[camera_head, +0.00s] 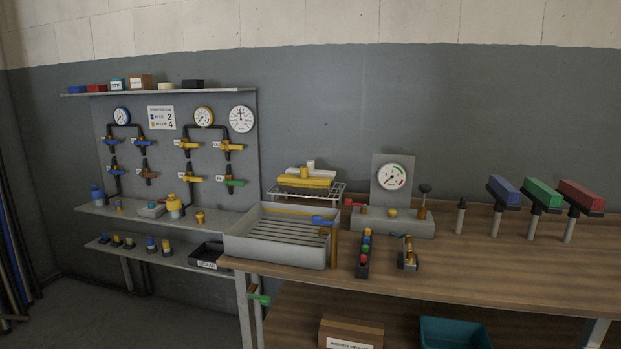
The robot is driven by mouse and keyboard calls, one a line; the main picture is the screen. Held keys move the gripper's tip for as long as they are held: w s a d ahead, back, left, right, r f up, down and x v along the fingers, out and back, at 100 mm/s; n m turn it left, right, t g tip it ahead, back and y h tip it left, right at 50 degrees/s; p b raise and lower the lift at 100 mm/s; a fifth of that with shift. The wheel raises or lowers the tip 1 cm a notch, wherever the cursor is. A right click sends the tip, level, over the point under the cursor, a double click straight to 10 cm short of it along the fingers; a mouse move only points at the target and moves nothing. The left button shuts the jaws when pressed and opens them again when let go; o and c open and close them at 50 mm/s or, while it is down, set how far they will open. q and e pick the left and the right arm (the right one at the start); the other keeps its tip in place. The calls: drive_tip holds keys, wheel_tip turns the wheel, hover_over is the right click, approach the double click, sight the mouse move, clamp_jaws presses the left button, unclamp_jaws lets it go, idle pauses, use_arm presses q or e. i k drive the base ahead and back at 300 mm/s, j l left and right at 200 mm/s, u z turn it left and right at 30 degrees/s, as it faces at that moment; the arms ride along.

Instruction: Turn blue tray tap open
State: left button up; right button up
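The grey tray (242,248) with a slatted bottom stands on the left end of the wooden bench. A tap with a blue lever (323,220) sits at the tray's right rear side, above a brown upright post (334,248). The blue lever lies roughly level and points sideways. I cannot tell from its angle whether the tap is open or shut. Neither of my grippers shows in the head view, and nothing touches the tap or the tray.
A wire rack with yellow items (304,182) stands behind the tray. A gauge stand (391,178), a rack of coloured caps (363,255) and a brass fitting (408,253) are to the right. A green lever (259,298) hangs below the bench's left corner. The front-right bench top is clear.

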sight(317, 220)
drive_tip(key=i+j+z, duration=0.25)
drive_tip(key=i, duration=0.2)
drive_tip(key=i+j+z, duration=0.25)
drive_tip(key=i+j, duration=0.2)
